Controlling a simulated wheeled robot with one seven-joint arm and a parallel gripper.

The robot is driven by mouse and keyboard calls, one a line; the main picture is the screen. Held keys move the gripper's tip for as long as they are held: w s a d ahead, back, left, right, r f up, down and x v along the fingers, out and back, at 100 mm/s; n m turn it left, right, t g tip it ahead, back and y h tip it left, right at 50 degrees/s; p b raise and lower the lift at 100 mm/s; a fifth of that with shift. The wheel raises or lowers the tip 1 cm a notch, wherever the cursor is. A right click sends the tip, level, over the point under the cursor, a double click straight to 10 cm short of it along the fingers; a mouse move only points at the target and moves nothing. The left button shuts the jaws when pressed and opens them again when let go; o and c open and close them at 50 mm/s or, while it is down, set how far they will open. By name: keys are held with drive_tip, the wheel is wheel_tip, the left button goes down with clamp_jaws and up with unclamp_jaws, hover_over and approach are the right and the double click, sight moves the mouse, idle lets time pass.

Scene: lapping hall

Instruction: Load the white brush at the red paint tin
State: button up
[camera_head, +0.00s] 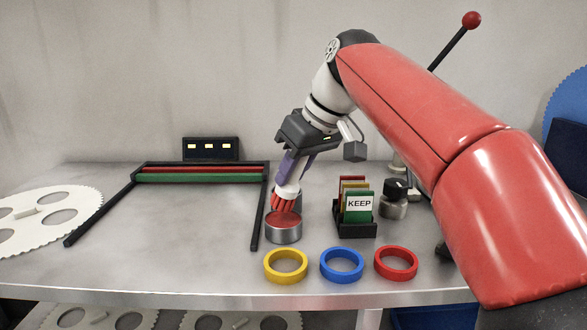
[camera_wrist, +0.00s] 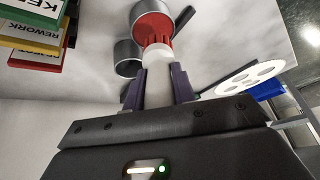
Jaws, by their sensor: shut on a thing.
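My gripper (camera_head: 293,165) is shut on the white brush (camera_head: 288,188), whose red bristles point down. The red paint tin (camera_head: 284,236), a low metal tin with red inside, stands directly below on the bench. The bristles overlap the tin's back rim in the head view; I cannot tell whether they touch the paint. In the wrist view the white brush (camera_wrist: 158,64) sits between my gripper's fingers (camera_wrist: 158,84), and its bristles lie against the mouth of a metal tin (camera_wrist: 147,12).
A grey metal cylinder (camera_wrist: 126,52) stands close beside the tin. Yellow (camera_head: 286,265), blue (camera_head: 342,265) and red (camera_head: 396,263) rings lie in front. A card rack (camera_head: 355,230) with a KEEP card and a dark-topped metal pot (camera_head: 393,207) stand right. A dark frame (camera_head: 257,215) stands left.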

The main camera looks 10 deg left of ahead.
wheel_tip(320, 180, up, 2)
drive_tip(key=shift+r+p, duration=0.25)
drive_tip(key=shift+p, duration=0.4)
drive_tip(key=shift+r, duration=1.2)
